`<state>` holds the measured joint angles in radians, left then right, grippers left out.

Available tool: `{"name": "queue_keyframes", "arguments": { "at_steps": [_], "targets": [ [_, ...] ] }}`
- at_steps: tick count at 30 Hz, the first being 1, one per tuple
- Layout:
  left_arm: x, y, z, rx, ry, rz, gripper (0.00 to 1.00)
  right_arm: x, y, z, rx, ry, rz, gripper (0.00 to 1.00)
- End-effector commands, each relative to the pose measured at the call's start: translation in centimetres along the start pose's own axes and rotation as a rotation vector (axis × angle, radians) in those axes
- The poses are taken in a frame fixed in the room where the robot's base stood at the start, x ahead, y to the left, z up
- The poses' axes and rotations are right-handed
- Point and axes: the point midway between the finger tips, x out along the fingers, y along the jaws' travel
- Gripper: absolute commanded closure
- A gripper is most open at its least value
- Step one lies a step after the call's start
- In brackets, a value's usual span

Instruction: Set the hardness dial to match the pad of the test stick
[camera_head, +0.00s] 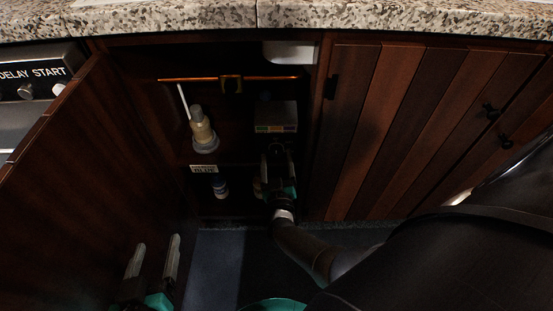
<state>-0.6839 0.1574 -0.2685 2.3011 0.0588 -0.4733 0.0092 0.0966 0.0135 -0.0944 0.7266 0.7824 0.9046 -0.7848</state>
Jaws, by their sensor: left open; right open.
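The cabinet under the counter is open. A pale thin stick (184,101), perhaps the test stick, stands at a slant inside on the left; I cannot make out a pad colour on it. Beside it is a beige-topped fitting (203,132) on a grey round base; I cannot tell whether it carries the hardness dial. My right gripper (277,150) reaches into the cabinet, open, just below a grey box (276,116) with a small coloured strip on its front. My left gripper (154,258) is open and empty, low in front of the open door.
The open door (70,190) stands along the left. A copper pipe (190,79) crosses the upper cabinet. A small bottle (220,187) and a white label (204,169) are low inside. Closed panelled doors (400,120) are on the right, under the granite counter (400,18).

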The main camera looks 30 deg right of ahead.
Motion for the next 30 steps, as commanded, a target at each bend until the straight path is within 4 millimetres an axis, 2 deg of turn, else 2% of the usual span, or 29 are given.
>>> {"name": "queue_keyframes", "arguments": {
  "at_steps": [15, 30],
  "targets": [
    [0.03, 0.42, -0.25, -0.007, 0.045, 0.011, 0.31, 0.73, 0.04, -0.02, -0.001, 0.0, 0.0, 0.25],
    [0.03, 0.41, -0.23, -0.007, 0.044, 0.011, 0.31, 0.71, 0.04, -0.01, 0.0, 0.0, 0.001, 0.81]
  ]
}}
